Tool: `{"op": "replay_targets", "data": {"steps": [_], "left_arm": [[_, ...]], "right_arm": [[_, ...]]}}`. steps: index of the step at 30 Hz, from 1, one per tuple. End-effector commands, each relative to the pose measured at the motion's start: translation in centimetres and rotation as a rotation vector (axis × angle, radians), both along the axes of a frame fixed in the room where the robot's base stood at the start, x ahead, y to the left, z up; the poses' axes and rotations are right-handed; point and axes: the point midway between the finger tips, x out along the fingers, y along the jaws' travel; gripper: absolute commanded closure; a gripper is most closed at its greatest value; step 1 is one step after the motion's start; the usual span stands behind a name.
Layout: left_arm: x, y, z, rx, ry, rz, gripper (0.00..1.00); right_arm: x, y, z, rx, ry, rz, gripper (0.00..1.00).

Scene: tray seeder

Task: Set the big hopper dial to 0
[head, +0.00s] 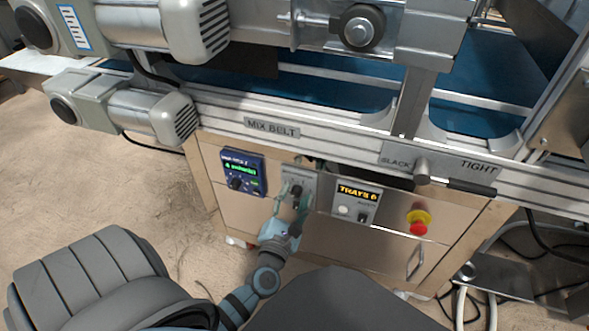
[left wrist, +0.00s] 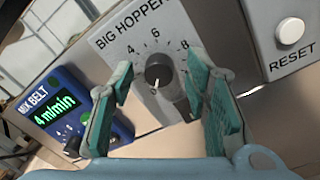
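The big hopper dial (left wrist: 159,71) is a dark round knob on a light plate labelled BIG HOPPER (left wrist: 131,28). The numbers 4, 6 and 8 show around its upper side. The white mark on the knob points down, slightly left. Other numbers, including 0, are not readable here. My left gripper (left wrist: 160,100) has its green-padded fingers apart, one on each side of the knob, with visible gaps. In the head view, my left gripper (head: 294,196) is in front of the dial plate (head: 299,174) on the cabinet. My right gripper is not in view.
Left of the plate is the blue mix belt unit (head: 243,171), with a lit display and its own knob. To the right are a TRAYS display (head: 357,193), a white reset button (left wrist: 290,30) and a red stop button (head: 418,227). The conveyor rail (head: 330,146) overhangs the panel.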

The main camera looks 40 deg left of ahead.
Motion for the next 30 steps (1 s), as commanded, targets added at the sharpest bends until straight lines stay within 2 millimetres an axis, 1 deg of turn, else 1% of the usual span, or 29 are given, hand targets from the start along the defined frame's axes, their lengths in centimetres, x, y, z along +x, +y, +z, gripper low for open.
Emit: {"op": "replay_targets", "data": {"steps": [5, 8, 15, 18, 21, 30], "left_arm": [[-0.1, 0.0, 0.0, 0.001, 0.000, 0.001, 0.57], [-0.8, -0.3, -0.1, 0.001, 0.001, 0.001, 0.57], [-5.5, -2.1, -0.3, 0.000, 0.003, 0.002, 0.57], [-6.7, -2.6, -0.3, 0.000, 0.001, 0.001, 0.57], [-7.0, -2.8, -0.3, 0.001, 0.001, -0.001, 0.57], [-7.0, -2.7, -0.3, 0.001, 0.000, -0.001, 0.57]], "right_arm": [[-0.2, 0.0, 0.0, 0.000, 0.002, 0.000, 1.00], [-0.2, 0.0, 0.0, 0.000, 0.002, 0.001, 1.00], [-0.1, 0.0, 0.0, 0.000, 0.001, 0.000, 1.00], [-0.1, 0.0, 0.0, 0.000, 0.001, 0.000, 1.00], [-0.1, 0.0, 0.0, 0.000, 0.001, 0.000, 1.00], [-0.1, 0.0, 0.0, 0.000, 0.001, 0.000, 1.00]]}}
